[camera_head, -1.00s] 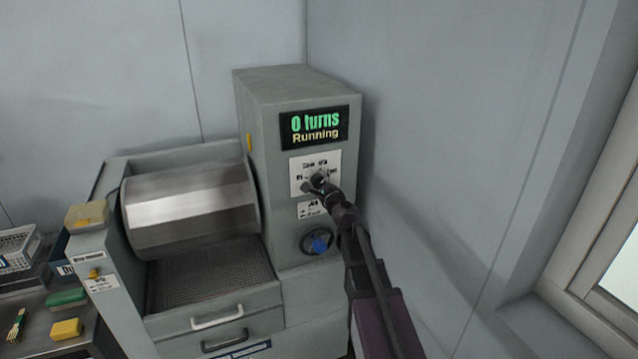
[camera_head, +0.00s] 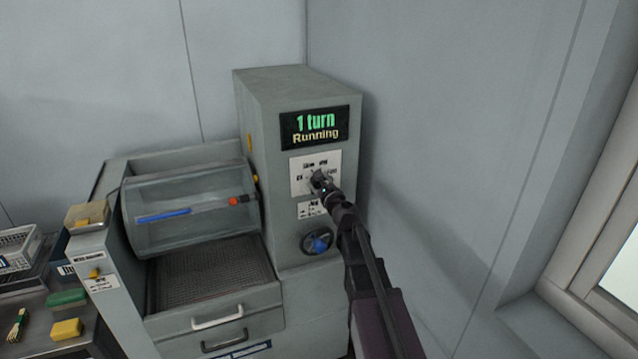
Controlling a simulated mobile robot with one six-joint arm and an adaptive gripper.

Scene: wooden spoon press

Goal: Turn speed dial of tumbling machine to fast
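The tumbling machine (camera_head: 270,90) stands in the corner. Its screen (camera_head: 315,127) reads "1 turn" and "Running". The speed dial's white plate (camera_head: 303,186) is below the screen, with small labels I cannot read clearly. My gripper (camera_head: 319,181) is at the dial and hides most of it, so I cannot tell the dial's setting or whether the fingers are closed on it. The drum (camera_head: 185,220) shows a clear side, with a long blue item and a red-tipped item visible. A blue knob (camera_head: 318,243) sits lower on the same panel.
A mesh tray (camera_head: 205,272) and handled drawers are below the drum. At the left are a yellow-lidded box (camera_head: 88,214), a green sponge (camera_head: 66,297), a yellow sponge (camera_head: 66,329) and a white basket (camera_head: 18,247). A wall and window (camera_head: 615,290) are at right.

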